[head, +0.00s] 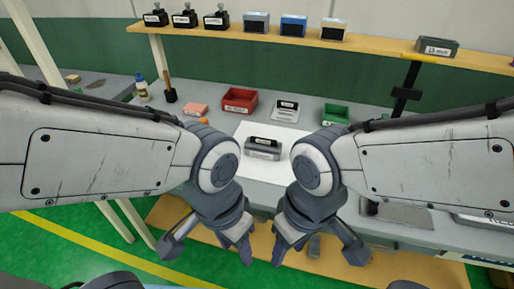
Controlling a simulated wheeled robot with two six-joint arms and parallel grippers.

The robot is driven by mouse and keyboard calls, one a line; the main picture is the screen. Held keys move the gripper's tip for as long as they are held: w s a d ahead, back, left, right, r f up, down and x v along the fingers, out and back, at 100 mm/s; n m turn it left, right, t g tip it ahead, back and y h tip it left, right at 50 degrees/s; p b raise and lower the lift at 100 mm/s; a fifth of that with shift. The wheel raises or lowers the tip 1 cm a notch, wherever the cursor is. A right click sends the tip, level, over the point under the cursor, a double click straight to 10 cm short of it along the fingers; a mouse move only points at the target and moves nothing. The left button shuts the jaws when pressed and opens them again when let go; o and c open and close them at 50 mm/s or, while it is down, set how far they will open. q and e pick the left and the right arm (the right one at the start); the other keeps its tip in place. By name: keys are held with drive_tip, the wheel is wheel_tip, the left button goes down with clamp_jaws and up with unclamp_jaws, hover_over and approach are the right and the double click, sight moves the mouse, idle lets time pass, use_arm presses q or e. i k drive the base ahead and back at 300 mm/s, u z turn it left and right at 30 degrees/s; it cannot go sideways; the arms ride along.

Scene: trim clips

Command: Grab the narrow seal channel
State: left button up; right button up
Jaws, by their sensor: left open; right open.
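A grey block-like fixture with a dark top and a white label (263,149) sits on a white sheet (232,165) in the middle of the bench. Its label is too small to read, and I cannot tell whether it is the narrow seal channel. My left gripper (208,247) is open and empty, hanging in front of the bench edge. My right gripper (318,247) is open and empty beside it, also in front of the bench. Both are nearer to me than the fixture and touch nothing that I can see. My arms hide parts of the bench.
A red bin (239,101), a green bin (336,113) and a labelled card (285,110) stand farther back. A shelf (380,44) above carries several black, grey and blue labelled boxes and a grey labelled block (436,46). A bottle (142,88) stands at left.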

sight(274, 153)
drive_tip(key=z, duration=0.65)
drive_tip(key=i, duration=0.5)
drive_tip(key=u, duration=1.85)
